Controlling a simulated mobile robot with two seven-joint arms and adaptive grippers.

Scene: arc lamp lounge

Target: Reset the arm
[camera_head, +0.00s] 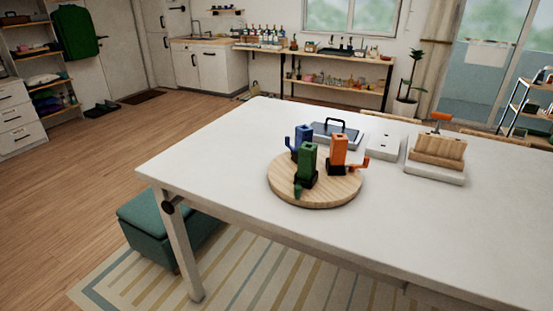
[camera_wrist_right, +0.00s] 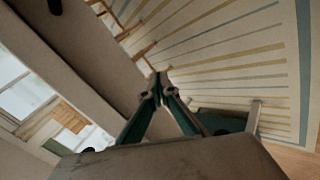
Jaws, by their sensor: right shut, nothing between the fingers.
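My right gripper (camera_wrist_right: 158,82) shows in the right wrist view, its two fingers meeting at the tips with nothing between them. It is not in the head view. My left gripper is in neither view. In the head view a white table (camera_head: 220,145) carries a round wooden board (camera_head: 318,195). On the board stand a green (camera_head: 307,163), a blue (camera_head: 302,139) and an orange (camera_head: 339,152) upright device, each with a small side handle.
Behind the board are a dark tray with a handle (camera_head: 337,134), a white box (camera_head: 384,146) and a wooden block holder (camera_head: 440,150). A teal bench (camera_head: 150,221) stands beside the table. The striped rug (camera_wrist_right: 235,60) fills much of the wrist view. The table's left end is clear.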

